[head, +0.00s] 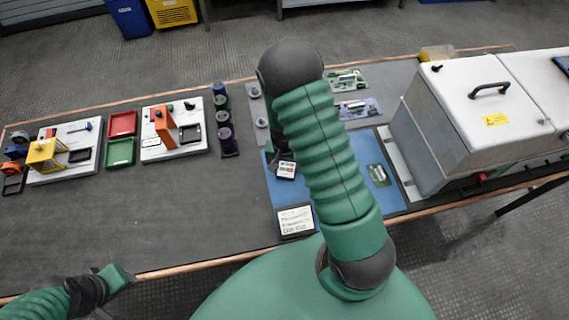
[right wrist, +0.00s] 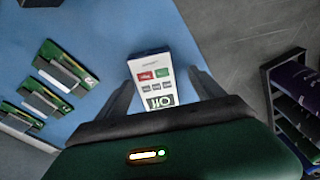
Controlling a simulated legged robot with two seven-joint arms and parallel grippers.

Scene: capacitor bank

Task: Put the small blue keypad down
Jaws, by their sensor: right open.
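The small keypad (right wrist: 152,72) has a pale face with red and green buttons and grey keys. In the right wrist view it lies between the two fingers of my right gripper (right wrist: 163,84), with gaps visible at both sides. In the head view the keypad (head: 286,170) shows at the left part of the blue mat (head: 398,196), just below my right gripper (head: 282,155), which my arm partly hides. My right gripper is open. I cannot tell whether the keypad touches the mat.
Green circuit boards (right wrist: 62,70) lie on the mat. A dark-framed card (head: 296,220) lies at its front left. A dark rack of rolls (head: 228,140) stands left of the mat. A large grey cabinet (head: 440,125) stands right. The table's left front is clear.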

